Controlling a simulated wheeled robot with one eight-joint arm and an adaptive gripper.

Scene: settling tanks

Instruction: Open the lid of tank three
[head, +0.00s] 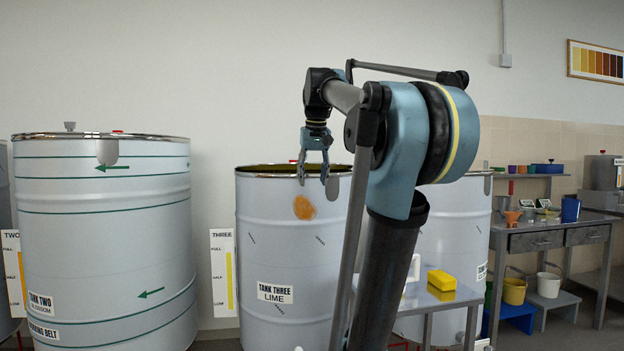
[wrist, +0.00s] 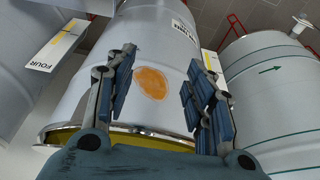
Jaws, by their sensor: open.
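Tank three (head: 285,245) is a pale metal drum labelled "TANK THREE LIME", with an orange patch (head: 304,207) below its rim. Its top (head: 262,169) shows an olive-yellow surface inside a shiny rim, and I see no separate lid there. A grey rounded tab (head: 332,187) hangs at the rim's front right. My gripper (head: 314,181) is open and empty, pointing down at the front rim. In the wrist view the tank (wrist: 105,85) lies beyond my gripper (wrist: 160,65), with the patch between the fingers. I cannot tell whether the fingers touch the tank.
Another drum (head: 460,225) stands right, partly behind my arm. A small table with a yellow block (head: 441,280) stands in front of it. A workbench (head: 545,230) with bowls is far right.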

